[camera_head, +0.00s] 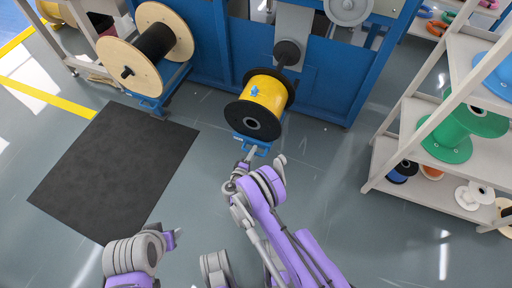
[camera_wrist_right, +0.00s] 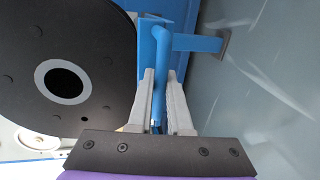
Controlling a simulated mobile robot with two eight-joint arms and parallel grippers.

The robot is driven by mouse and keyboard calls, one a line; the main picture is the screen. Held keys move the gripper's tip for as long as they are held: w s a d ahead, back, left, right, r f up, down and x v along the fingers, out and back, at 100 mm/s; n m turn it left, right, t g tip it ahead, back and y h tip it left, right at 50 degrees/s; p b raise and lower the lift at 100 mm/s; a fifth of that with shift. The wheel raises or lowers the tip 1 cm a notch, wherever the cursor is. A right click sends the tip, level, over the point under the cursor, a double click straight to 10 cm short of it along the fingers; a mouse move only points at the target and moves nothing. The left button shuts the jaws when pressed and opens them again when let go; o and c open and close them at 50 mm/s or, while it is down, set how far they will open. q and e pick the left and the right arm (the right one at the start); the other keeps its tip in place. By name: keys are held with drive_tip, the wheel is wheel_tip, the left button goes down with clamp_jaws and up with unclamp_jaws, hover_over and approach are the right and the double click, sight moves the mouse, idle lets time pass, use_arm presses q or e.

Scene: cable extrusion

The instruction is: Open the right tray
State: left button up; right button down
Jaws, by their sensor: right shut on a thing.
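The right tray (camera_head: 240,137) shows as a blue frame under a black-flanged spool of yellow cable (camera_head: 264,94), at the front of the blue machine. Its blue handle (camera_wrist_right: 161,62) is a bent bar in the right wrist view. My right gripper (camera_head: 251,154) is at the tray's front edge, and in the wrist view its grey fingers (camera_wrist_right: 160,100) are shut on the handle. The spool's black flange (camera_wrist_right: 95,40) is close to the left of the fingers. Most of the tray is hidden by the spool. My left gripper (camera_head: 174,238) is low at the left, away from the tray, its fingers too small to read.
A left tray (camera_head: 152,103) carries a wooden spool (camera_head: 178,27) with black cable. A black mat (camera_head: 110,170) lies on the floor at left. White shelves (camera_head: 390,165) with colored spools stand at right. The grey floor in front of the right tray is clear except for my arms.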

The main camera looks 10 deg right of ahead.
drive_tip(key=shift+s+a, duration=0.15)
drive_tip(key=c, duration=0.9)
unclamp_jaws()
drive_tip(key=shift+o, duration=0.2)
drive_tip(key=p+v, duration=0.2)
drive_tip(key=v, duration=0.9)
drive_tip(key=shift+r, duration=0.1)
